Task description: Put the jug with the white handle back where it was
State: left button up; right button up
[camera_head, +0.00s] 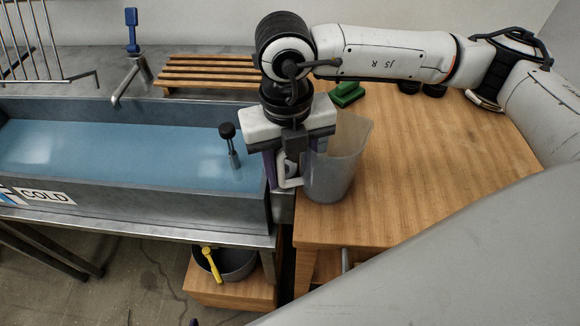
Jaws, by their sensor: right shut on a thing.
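The jug (338,172) is a translucent grey pitcher with a white handle (290,181) on its left side. It is upright at the left edge of the wooden table (440,160), just right of the sink. I cannot tell whether its base touches the tabletop. My right gripper (284,175) comes down from above and is shut on the jug's handle; its fingers partly hide the handle. My left gripper is not in view.
A sink (100,150) of blue water stands at the left, with a tap (128,80) behind it. A wooden slatted rack (205,72) and a green object (347,94) lie at the back. A pot with a yellow-handled tool (211,264) sits low. The table's right part is clear.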

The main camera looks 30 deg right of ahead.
jog(key=shift+f, duration=0.25)
jog(key=o, duration=1.5)
jog(key=shift+r, duration=0.1)
jog(key=shift+o, duration=0.2)
jog(key=r, duration=1.2)
jog(key=shift+a+r+b, duration=0.2)
jog(key=shift+b, duration=0.15)
